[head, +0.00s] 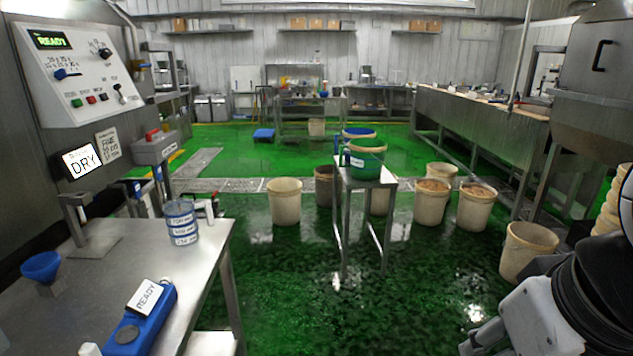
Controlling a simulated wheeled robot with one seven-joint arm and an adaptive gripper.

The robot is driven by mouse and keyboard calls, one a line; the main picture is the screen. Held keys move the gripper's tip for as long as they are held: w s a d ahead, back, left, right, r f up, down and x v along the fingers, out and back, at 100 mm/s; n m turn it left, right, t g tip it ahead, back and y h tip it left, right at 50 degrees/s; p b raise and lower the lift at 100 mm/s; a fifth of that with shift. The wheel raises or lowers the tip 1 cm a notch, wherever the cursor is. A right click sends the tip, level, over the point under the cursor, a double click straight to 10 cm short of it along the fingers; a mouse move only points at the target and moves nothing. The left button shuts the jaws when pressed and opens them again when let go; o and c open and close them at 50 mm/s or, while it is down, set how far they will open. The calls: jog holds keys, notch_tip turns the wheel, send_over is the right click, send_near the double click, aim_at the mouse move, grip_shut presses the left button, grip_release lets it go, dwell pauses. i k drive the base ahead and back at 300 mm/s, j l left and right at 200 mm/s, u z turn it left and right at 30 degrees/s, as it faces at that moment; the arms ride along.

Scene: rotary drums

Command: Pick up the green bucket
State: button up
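The green bucket (366,163) stands upright on a small metal stand (378,181) in the middle of the head view. It has a pale rim and a small light label on its left side. A blue-rimmed bucket (358,133) shows just behind it, partly hidden. My arm shows at the lower right, in white and black.
A steel table (165,268) at the left holds a blue labelled cup (182,224), a blue funnel (42,268) and a blue device (140,320). Pale buckets stand around the stand, such as one at left (285,203) and right (527,250). Wet green floor (290,275) is open in front.

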aim_at(367, 156)
jog(key=i, duration=1.9)
jog(key=i+u, duration=0.2)
jog(key=i, duration=0.25)
jog(key=i+l+u, duration=0.15)
jog(key=i, duration=0.3)
jog(key=i+l+u, duration=0.2)
jog(key=i, duration=0.25)
